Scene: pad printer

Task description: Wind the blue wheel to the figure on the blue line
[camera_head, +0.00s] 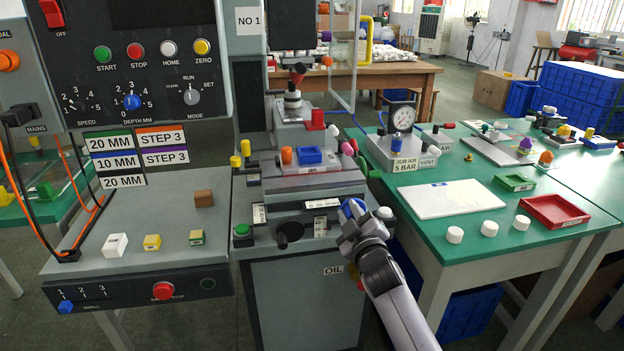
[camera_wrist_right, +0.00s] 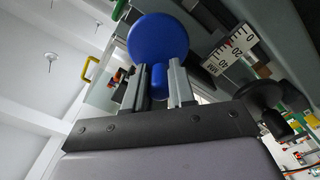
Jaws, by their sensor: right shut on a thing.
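The blue wheel (camera_head: 352,207) is at the right front of the grey machine. My right gripper (camera_head: 357,222) is on it from the front right. In the right wrist view the blue wheel (camera_wrist_right: 158,40) shows as a round disc with a blue stem, and the fingers of my right gripper (camera_wrist_right: 160,88) are shut on that stem. A white scale marked MM (camera_wrist_right: 229,50) is beside it; its reading is unclear. On the panel cards, the blue-striped card (camera_head: 115,162) reads 10 MM. My left gripper is not in view.
A black crank knob (camera_head: 289,231) and a green button (camera_head: 242,231) are left of the wheel on the machine front. A green table (camera_head: 455,262) with a white sheet, several white pucks and a red tray (camera_head: 556,210) is close on the right.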

